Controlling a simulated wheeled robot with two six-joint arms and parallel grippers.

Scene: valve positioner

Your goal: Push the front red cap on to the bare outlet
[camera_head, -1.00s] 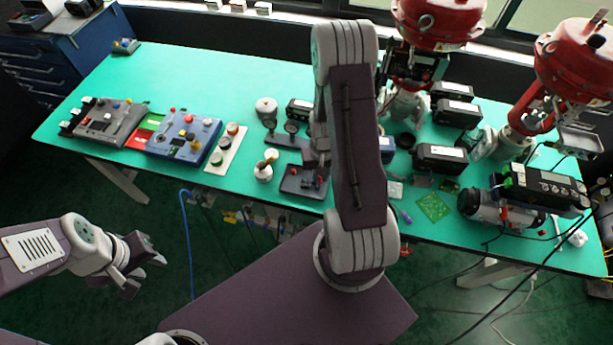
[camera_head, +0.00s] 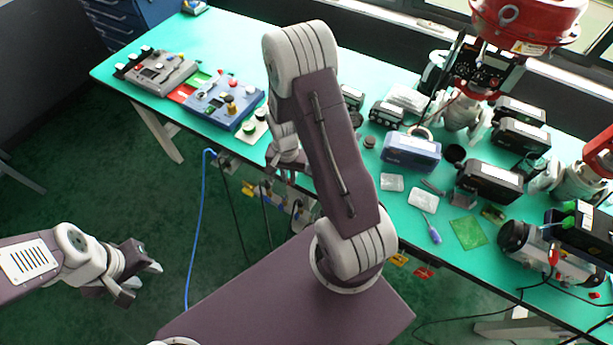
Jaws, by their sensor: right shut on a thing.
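My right gripper (camera_head: 284,175) hangs at the table's front edge, just right of the round-capped board. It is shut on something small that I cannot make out. My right arm crosses the middle of the view and hides the table behind it. I cannot pick out the front red cap or the bare outlet. The dark tray with small red pieces, seen earlier, is hidden now. My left gripper (camera_head: 138,281) is open and empty, low at the left, over the floor and apart from the table.
A blue fixture with knobs (camera_head: 222,104) and a grey one (camera_head: 158,74) stand at the left. A blue box (camera_head: 411,152), dark boxes (camera_head: 492,182), a screwdriver (camera_head: 431,230) and a green circuit board (camera_head: 468,232) crowd the right. A red actuator (camera_head: 528,22) stands behind.

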